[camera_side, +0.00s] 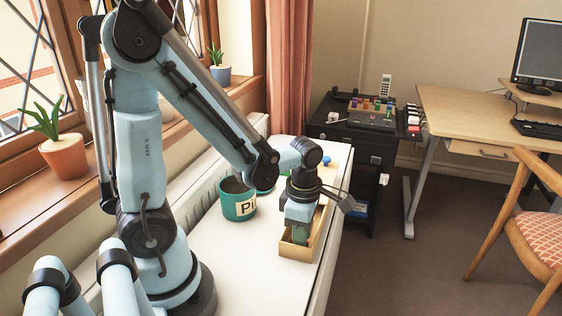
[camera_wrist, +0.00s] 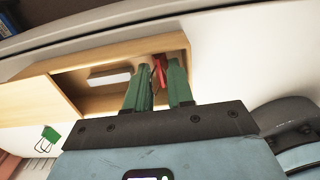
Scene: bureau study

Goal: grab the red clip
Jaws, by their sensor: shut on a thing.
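The red clip (camera_wrist: 160,71) shows in the wrist view between the tips of my gripper's green fingers (camera_wrist: 158,82). My gripper is shut on it, and the fingers hide part of it. Both are inside a light wooden tray (camera_wrist: 38,101), near its right end in the wrist view. In the side view my gripper (camera_side: 299,234) points down into the wooden tray (camera_side: 297,252) on the white surface. The clip cannot be made out in the side view.
A white block (camera_wrist: 104,79) lies in the tray beside the fingers. A green clip (camera_wrist: 49,134) lies outside the tray. A teal mug (camera_side: 237,203) stands left of the tray in the side view. The white surface (camera_side: 243,262) in front is clear.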

